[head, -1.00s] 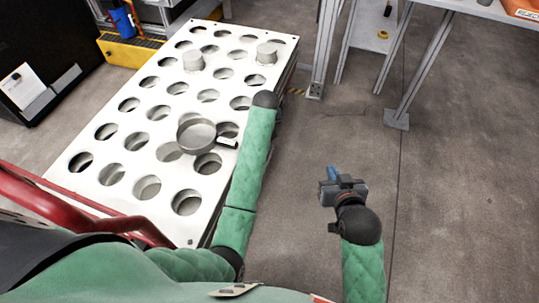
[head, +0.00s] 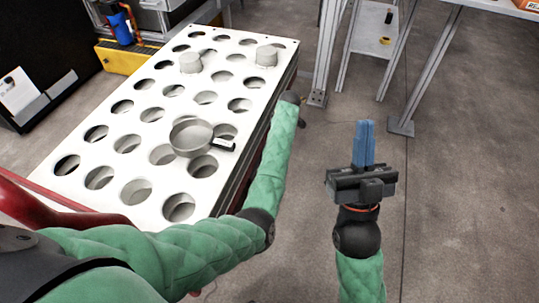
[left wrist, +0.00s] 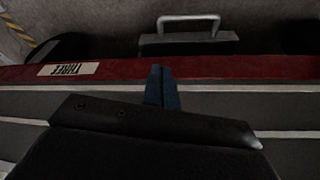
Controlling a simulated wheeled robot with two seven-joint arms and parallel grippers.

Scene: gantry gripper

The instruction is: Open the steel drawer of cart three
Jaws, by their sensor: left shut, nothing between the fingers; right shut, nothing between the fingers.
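Cart three shows in the head view as a white top full of round holes (head: 108,157). In the left wrist view a red edge strip (left wrist: 225,66) carries a THREE label (left wrist: 68,69), which appears upside down. A pale metal U-shaped handle (left wrist: 188,18) is on a dark block beyond that strip; I cannot tell whether it belongs to the steel drawer. My left gripper (left wrist: 158,72) is shut and empty, its blue fingers over the red strip, apart from the handle. It is hidden in the head view. My right gripper (head: 365,128) is shut and empty over the floor right of the cart.
A pan (head: 190,137) and two grey cylinders (head: 190,63) (head: 266,56) stand on the cart top. A metal-framed table (head: 425,75) stands at the upper right. Grey floor (head: 465,200) is clear on the right.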

